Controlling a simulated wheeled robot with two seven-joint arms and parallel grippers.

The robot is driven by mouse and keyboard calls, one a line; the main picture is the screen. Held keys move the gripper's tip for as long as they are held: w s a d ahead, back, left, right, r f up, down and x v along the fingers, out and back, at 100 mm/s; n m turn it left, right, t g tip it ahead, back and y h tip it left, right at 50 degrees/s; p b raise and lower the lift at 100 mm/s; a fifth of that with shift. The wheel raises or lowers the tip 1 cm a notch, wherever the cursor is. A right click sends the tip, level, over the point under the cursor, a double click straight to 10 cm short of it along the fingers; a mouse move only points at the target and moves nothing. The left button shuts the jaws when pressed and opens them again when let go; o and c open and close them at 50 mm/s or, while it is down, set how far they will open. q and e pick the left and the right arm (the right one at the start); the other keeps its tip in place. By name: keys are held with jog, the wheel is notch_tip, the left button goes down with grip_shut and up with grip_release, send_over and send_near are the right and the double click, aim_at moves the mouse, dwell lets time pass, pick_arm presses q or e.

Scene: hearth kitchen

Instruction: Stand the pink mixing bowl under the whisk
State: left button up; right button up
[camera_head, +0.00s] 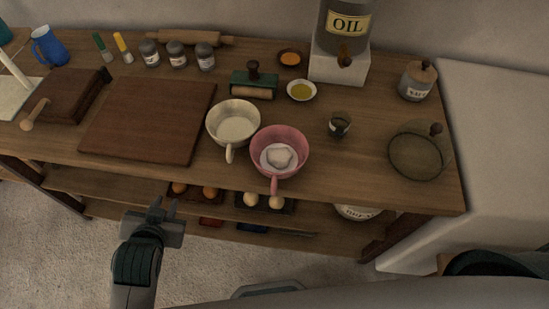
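The pink mixing bowl (295,140) stands upright on the wooden table near its front edge, with its handle pointing to the front. Something white and lumpy lies in it. A cream bowl (216,116) with a handle and pale contents stands close on its left. I cannot make out a whisk in this view. My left gripper (164,207) is in front of the table, to the left of and nearer than the pink bowl, away from it. Its fingers are small and dark, and their gap is unclear. My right gripper is not in view.
A brown board (150,120) lies to the left. A glass dome (415,155), a small dark cup (340,124) and a salt jar (417,82) stand to the right. An oil dispenser (340,62) is behind. A lower shelf (120,186) holds eggs. Bare wood shows right of the pink bowl.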

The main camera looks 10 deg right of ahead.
pick_arm(q)
jog(key=s+f+n+g, duration=0.2)
jog(key=s+f+g, duration=0.4)
jog(key=s+f, duration=0.7)
jog(key=s+f+g, duration=0.1)
jog(key=s+f, duration=0.2)
jog(key=f, duration=1)
jog(key=s+f, duration=0.2)
jog(key=f, duration=1.1)
jog(key=s+a+f+g, duration=0.1)
jog(key=s+a+f, duration=0.1)
jog(key=s+f, duration=1.1)
jog(key=shift+s+a+f+m+h, duration=0.3)
jog(key=shift+s+h, duration=0.1)
jog(key=shift+s, duration=0.8)
jog(key=shift+w+d, duration=0.1)
jog(key=shift+w, duration=0.05)
